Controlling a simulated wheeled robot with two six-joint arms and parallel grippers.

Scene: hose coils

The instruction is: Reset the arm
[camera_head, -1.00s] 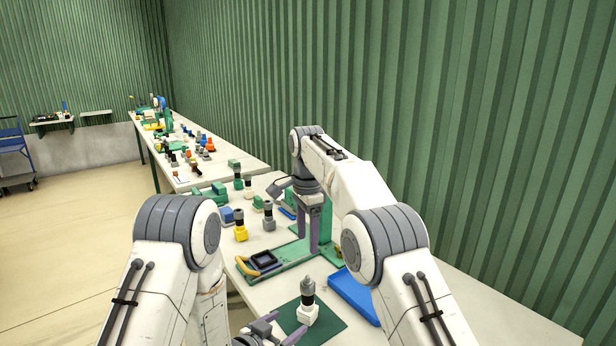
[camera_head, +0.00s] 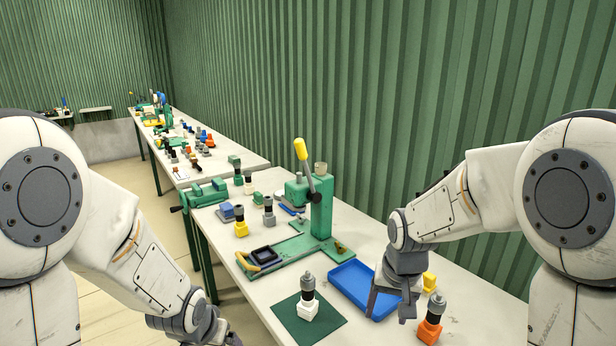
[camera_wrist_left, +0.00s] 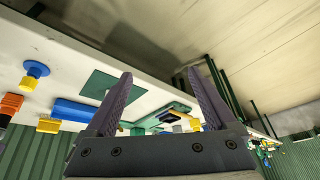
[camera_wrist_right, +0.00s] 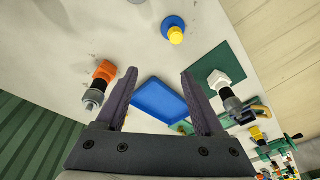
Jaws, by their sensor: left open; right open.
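My right gripper (camera_head: 393,304) hangs open and empty over the table, beside the blue tray (camera_head: 362,288). Its parted fingers (camera_wrist_right: 157,72) have nothing between them in the right wrist view. My left arm comes down at the left, and its gripper is mostly cut off at the bottom of the head view. The left wrist view shows its fingers (camera_wrist_left: 159,74) apart and empty. A green lever press (camera_head: 318,205) with a yellow handle (camera_head: 301,149) stands on the table. A white-based fitting (camera_head: 308,305) stands upright on the dark green mat (camera_head: 290,325).
An orange-based fitting (camera_head: 430,328) and a yellow piece (camera_head: 429,282) are right of my right gripper. A blue and yellow part (camera_wrist_right: 174,32) shows in the right wrist view. Small fittings stand behind the press. A green corrugated wall borders the table.

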